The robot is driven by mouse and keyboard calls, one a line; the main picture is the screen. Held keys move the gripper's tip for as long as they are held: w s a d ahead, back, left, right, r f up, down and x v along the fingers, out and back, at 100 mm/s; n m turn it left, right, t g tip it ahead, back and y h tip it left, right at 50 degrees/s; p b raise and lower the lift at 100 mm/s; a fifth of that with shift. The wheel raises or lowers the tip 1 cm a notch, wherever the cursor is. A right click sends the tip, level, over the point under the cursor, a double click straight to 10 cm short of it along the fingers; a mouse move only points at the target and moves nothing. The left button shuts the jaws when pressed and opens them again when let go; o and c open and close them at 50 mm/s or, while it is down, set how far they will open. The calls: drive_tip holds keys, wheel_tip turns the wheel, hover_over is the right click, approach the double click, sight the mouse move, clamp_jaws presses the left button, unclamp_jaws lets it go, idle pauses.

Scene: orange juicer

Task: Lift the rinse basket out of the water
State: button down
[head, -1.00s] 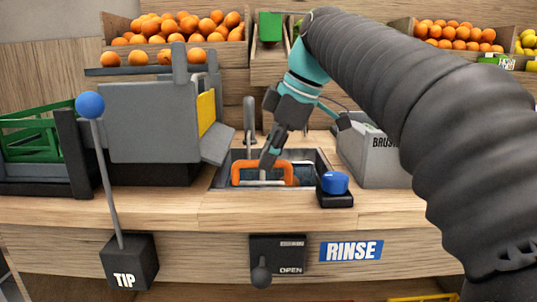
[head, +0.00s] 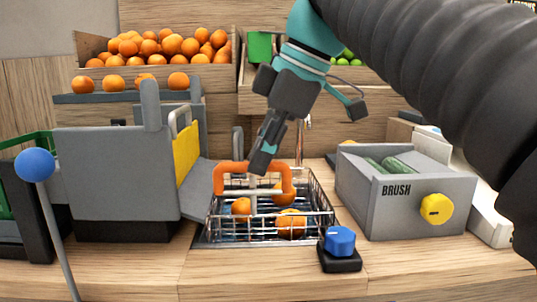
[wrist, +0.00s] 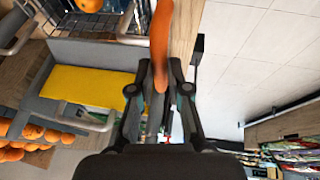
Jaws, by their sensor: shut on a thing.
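The wire rinse basket (head: 325,210) is in the head view at the middle, with several oranges (head: 291,222) inside. It stands up out of the sink opening (head: 208,240), its wire sides showing above the counter. Its orange handle (head: 219,180) arches over the top. My gripper (head: 262,160) is shut on that handle from above. In the wrist view my gripper (wrist: 160,85) holds the orange handle (wrist: 161,35) between its fingers, and part of the basket (wrist: 110,22) shows at the upper left. I cannot tell whether the basket's bottom is clear of the water.
The grey machine with a yellow panel (head: 187,150) stands close on the left. The brush box (head: 400,195) with a yellow knob stands on the right. A blue knob (head: 340,240) sits at the front right of the sink. A blue-balled lever (head: 35,165) rises at the left.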

drive_tip(key=shift+r, duration=0.35)
drive_tip(key=c, duration=1.1)
unclamp_jaws()
drive_tip(key=shift+c, duration=0.2)
drive_tip(key=shift+f, duration=0.1)
drive_tip(key=v, duration=0.7)
drive_tip(key=shift+r, duration=0.2)
drive_tip(key=shift+s+d, duration=0.1)
drive_tip(key=shift+d, duration=0.05)
